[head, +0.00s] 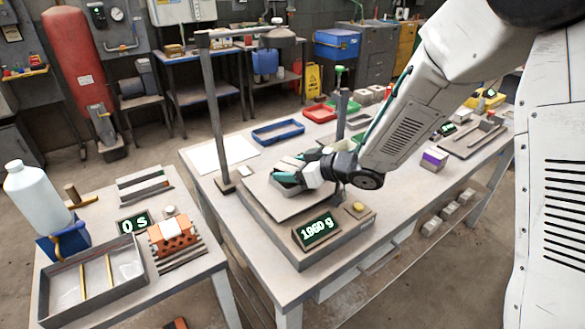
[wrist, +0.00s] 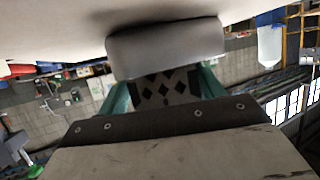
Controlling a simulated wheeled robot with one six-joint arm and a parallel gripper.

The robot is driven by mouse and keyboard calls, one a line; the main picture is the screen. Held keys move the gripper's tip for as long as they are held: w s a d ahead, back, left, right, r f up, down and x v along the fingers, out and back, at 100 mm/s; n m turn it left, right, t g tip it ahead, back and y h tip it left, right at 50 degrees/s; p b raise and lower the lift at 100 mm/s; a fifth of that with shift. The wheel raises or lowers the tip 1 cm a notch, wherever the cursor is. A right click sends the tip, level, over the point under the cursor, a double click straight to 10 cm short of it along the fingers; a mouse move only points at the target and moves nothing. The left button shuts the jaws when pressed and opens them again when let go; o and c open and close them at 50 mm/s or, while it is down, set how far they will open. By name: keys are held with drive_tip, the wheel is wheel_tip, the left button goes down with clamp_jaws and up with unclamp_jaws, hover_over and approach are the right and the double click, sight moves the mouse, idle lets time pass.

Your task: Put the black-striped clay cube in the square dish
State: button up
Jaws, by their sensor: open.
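My gripper (head: 290,173) is low over the square plate (head: 262,197) of the scale, its teal fingers open. In the wrist view my gripper (wrist: 164,82) has a plain light-grey block (wrist: 165,45) at its fingertips, against the pale surface. No black stripe shows on the side I see, so I cannot tell if it is the black-striped clay cube. In the head view my fingers mostly hide the block.
The scale display (head: 317,231) reads 1960 g. A lamp post (head: 217,110) stands left of the scale. A purple-striped cube (head: 434,160) sits to the right. The left table holds a bottle (head: 38,195), a divided tray (head: 92,275) and an orange hollow brick (head: 174,240).

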drive_tip(key=shift+s+d+r, duration=0.1)
drive_tip(key=shift+s+d, duration=0.05)
drive_tip(key=shift+s, duration=0.05)
drive_tip(key=v, duration=1.1)
drive_tip(key=shift+d+r, duration=0.25)
drive_tip(key=shift+d, duration=0.1)
drive_tip(key=w+d+r+m+t+h, duration=0.25)
drive_tip(key=d+r+m+h, duration=0.2)
drive_tip(key=d+h, duration=0.45)
drive_tip(key=s+d+r+m+h, duration=0.3)
drive_tip(key=s+d, duration=0.4)
drive_tip(key=d, duration=0.1)
drive_tip(key=s+a+r+m+g, duration=0.1)
drive_tip(key=s+m+g, duration=0.3)
drive_tip(key=s, duration=2)
drive_tip(key=g, duration=0.5)
drive_tip(key=shift+s+y, duration=0.3)
drive_tip(key=shift+y, duration=0.1)
